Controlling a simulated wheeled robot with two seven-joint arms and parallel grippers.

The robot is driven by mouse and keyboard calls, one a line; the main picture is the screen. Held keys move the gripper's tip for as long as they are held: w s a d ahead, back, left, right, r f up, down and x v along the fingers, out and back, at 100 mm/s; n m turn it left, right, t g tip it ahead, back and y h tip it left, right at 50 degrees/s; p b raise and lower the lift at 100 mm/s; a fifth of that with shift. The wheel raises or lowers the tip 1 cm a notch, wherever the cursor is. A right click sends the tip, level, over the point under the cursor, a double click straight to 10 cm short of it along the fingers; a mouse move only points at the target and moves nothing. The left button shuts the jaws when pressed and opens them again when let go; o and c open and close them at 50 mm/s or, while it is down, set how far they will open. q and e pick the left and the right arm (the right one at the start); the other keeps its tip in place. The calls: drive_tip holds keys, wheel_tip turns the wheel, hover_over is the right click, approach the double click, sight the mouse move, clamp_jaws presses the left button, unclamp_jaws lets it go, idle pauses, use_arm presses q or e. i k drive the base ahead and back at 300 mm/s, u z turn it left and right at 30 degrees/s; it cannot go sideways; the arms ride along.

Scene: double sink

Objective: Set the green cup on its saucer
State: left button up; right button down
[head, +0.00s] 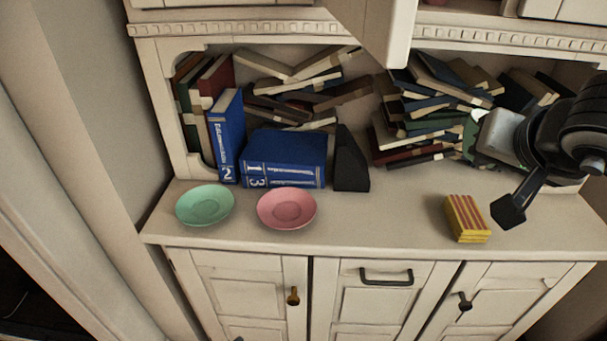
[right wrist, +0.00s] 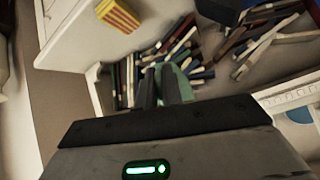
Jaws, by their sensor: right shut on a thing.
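The green saucer (head: 205,205) lies flat and bare on the cabinet counter at the left. My right gripper (head: 482,138) is at the right, in front of the shelf and above the counter, well away from this saucer. It is shut on the green cup (head: 470,132), which shows only in part, with the gripper hiding the rest. In the right wrist view the fingers (right wrist: 164,86) hold the green cup (right wrist: 184,78) between them, and its tilt cannot be told. My left gripper is not in view.
A pink saucer (head: 287,208) lies just right of the green one. Blue books (head: 284,158) and a black bookend (head: 350,160) stand behind. A yellow-and-red striped box (head: 466,218) is on the counter near my right arm. The counter between pink saucer and box is clear.

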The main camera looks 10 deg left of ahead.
sight(211, 210)
drive_tip(key=z, duration=1.6)
drive_tip(key=k, duration=1)
drive_tip(key=u, duration=1.8)
